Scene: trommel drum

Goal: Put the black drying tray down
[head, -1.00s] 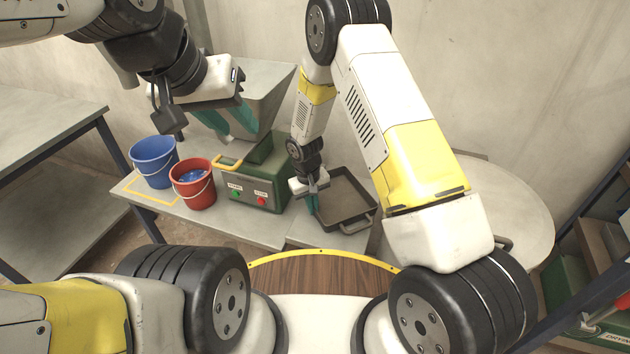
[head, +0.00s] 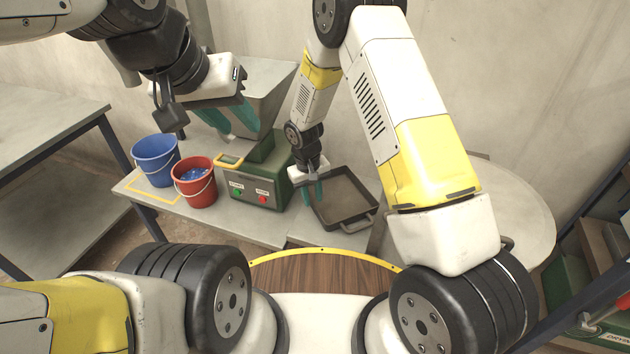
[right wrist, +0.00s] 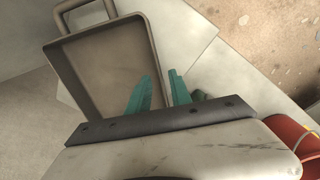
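The black drying tray (head: 345,217) lies flat on the right end of the grey bench in the head view, with a handle at its near edge. It also shows in the right wrist view (right wrist: 95,62). My right gripper (head: 314,192) is at the tray's left side, pointing down. Its teal fingers (right wrist: 160,82) are apart, one on each side of the tray's side wall, with gaps visible. My left gripper (head: 231,120) is open and empty, with its teal fingers spread in front of the grey hopper.
A green machine (head: 257,188) with a yellow handle and buttons stands left of the tray, under the hopper (head: 268,84). A red bucket (head: 196,188) with blue contents and a blue bucket (head: 153,168) stand further left. A round pale table (head: 525,215) is at the right.

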